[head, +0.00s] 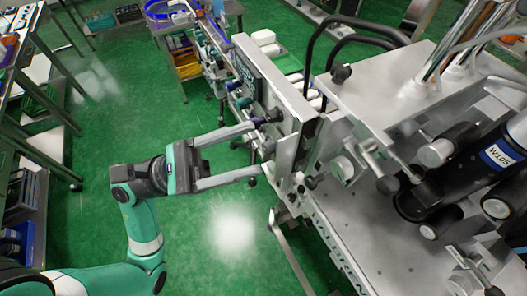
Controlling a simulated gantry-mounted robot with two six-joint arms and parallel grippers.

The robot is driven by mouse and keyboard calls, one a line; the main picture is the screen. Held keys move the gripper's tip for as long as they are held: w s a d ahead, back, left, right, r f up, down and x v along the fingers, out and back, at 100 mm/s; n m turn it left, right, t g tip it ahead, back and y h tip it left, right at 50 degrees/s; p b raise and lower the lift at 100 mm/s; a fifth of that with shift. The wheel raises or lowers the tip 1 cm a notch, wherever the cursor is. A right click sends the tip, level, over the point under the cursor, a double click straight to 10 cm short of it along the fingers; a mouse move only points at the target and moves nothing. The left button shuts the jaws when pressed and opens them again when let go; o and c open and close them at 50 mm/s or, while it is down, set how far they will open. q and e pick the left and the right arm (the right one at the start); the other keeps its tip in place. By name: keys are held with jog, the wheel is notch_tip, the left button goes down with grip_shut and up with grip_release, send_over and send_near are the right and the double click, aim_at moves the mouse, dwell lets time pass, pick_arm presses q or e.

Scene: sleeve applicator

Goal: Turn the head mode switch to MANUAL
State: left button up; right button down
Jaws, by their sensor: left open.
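An upright control panel (283,85) on the machine is seen nearly edge-on, with its face turned to the left. Small knobs and buttons stick out from that face, including a dark knob (274,115) near the upper fingertip of my left gripper. I cannot tell which one is the head mode switch, and no MANUAL label is readable. My left gripper (259,149) is open, its two long grey fingers reaching right to the panel's lower part. I cannot tell whether the fingertips touch anything. My right gripper is not in view.
The machine's metal table (385,245) fills the right, with black rollers and a cylinder marked W105 (498,155). A yellow bin (187,65) stands farther back. Shelving (30,185) lines the left. Green floor between is clear.

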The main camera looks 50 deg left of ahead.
aim_at(268, 119)
pick_arm(q)
jog(key=s+a+f+n+t+y+b, duration=0.1)
jog(key=a+f+n+t+y+b, duration=0.15)
jog(key=a+f+n+y, duration=0.6)
jog(key=shift+m+t, duration=0.35)
jog(key=shift+m, duration=0.4)
jog(key=p+x, duration=0.1)
jog(key=x, duration=0.2)
jog(key=p+x, duration=0.1)
jog(key=x, duration=0.2)
jog(key=p+x, duration=0.1)
jog(key=x, duration=0.2)
jog(key=shift+w+d+f+p, duration=0.15)
jog(key=shift+w+d+p, duration=0.15)
jog(key=shift+w, duration=0.05)
jog(key=shift+w+d, duration=0.15)
jog(key=shift+w, duration=0.35)
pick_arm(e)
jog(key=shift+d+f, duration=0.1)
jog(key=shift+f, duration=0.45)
pick_arm(q)
jog(key=shift+c, duration=0.4)
grip_shut()
